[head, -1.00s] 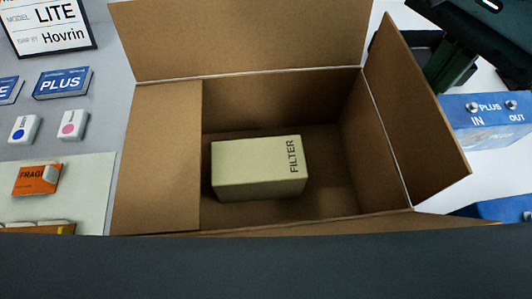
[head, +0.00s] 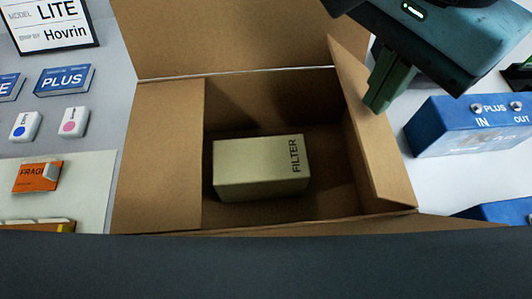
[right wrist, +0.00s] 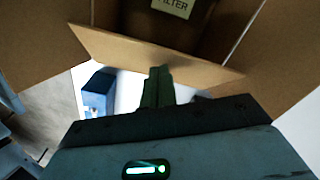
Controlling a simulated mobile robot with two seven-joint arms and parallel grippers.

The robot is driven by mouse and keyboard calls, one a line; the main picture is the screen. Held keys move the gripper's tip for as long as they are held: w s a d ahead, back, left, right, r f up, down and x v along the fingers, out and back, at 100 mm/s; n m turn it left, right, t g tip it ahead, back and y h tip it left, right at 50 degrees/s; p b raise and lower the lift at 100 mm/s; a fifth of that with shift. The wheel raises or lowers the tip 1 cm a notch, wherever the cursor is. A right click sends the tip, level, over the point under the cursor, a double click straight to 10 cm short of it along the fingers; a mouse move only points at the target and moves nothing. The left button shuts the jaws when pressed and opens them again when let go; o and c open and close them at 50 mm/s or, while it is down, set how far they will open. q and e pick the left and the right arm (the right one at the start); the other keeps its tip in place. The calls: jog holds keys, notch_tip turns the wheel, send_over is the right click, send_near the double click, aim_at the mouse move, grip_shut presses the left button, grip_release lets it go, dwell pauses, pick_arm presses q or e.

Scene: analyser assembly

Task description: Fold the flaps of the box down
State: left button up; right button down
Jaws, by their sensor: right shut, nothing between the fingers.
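The open cardboard box (head: 185,222) holds a beige FILTER carton (head: 255,170). Its left flap (head: 155,155) lies folded inward over the left part of the opening. The back flap (head: 240,38) stands up. The right flap (head: 372,125) is tilted up and partly inward; it also shows in the right wrist view (right wrist: 130,52). The front flap (head: 455,222) is mostly hidden by a dark band. My right gripper (head: 380,103) is shut and empty, against or very near the outer face of the right flap; I cannot tell if they touch. My left gripper is not in view.
A blue PLUS unit (head: 470,125) with IN and OUT ports stands right of the box, with another blue unit (head: 500,208) nearer. A sign (head: 50,25), blue PLUS cards (head: 65,80), small white blocks (head: 73,122) and an orange label (head: 37,176) lie on the left.

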aim_at(348, 100)
jog(key=shift+s+a+f+b, duration=0.1)
jog(key=shift+a+f+b, duration=0.45)
jog(key=shift+a+f, duration=0.4)
jog(key=shift+a+f+b, duration=0.65)
jog(key=shift+f+b, duration=0.05)
jog(key=shift+f, duration=0.15)
jog(key=shift+f+b, duration=0.3)
jog(key=shift+f, duration=0.05)
jog(key=shift+r, duration=0.1)
dwell(0.5)
